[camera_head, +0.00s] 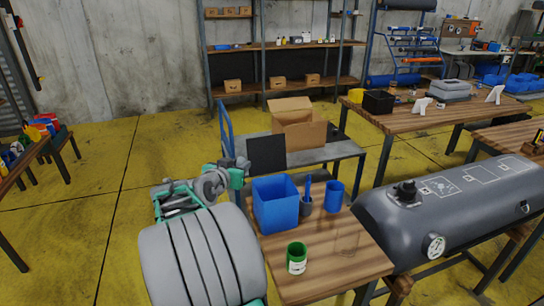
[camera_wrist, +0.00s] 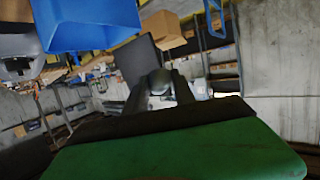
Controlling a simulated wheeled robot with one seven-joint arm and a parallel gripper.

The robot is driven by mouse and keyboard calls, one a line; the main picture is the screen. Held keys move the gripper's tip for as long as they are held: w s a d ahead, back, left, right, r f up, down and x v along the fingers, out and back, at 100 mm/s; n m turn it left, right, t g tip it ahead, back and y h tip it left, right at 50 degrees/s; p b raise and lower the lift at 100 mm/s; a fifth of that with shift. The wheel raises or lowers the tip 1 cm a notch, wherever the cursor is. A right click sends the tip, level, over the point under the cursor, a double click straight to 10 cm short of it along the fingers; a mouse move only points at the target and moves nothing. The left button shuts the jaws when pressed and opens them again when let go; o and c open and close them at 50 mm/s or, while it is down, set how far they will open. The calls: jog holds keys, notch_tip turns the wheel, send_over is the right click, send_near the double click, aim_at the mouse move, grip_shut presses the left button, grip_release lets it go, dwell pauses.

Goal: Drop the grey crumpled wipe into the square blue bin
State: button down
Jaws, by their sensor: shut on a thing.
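The square blue bin (camera_head: 277,208) stands open-topped on the wooden bench (camera_head: 345,245). It also shows at the upper left of the wrist view (camera_wrist: 85,25). In the wrist view, my gripper (camera_wrist: 160,88) is shut on a small grey rounded lump, the wipe (camera_wrist: 160,80), between its two dark fingers. The bin is beyond and to the left of the gripper in that view. In the head view, parts of my arm show left of the bin, and I cannot make out the wipe there.
A green can (camera_head: 297,259), a blue cup (camera_head: 333,196) and a dark holder with a blue-handled tool (camera_head: 306,205) stand near the bin. A cart with an open cardboard box (camera_head: 298,130) stands behind.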

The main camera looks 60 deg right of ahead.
jog(key=s+d+r+m+g, duration=0.2)
jog(key=s+d+r+g, duration=0.1)
jog(key=s+d, duration=0.5)
notch_tip(320, 180, down, 6)
jog(key=a+b, duration=0.1)
jog(key=b, duration=0.1)
jog(key=shift+s+a, duration=0.2)
jog(key=shift+s, duration=0.25)
jog(key=c, duration=1)
grip_release()
jog(key=shift+o, duration=0.2)
jog(key=b+v, duration=0.1)
jog(key=v, duration=0.6)
jog(key=shift+a, duration=0.35)
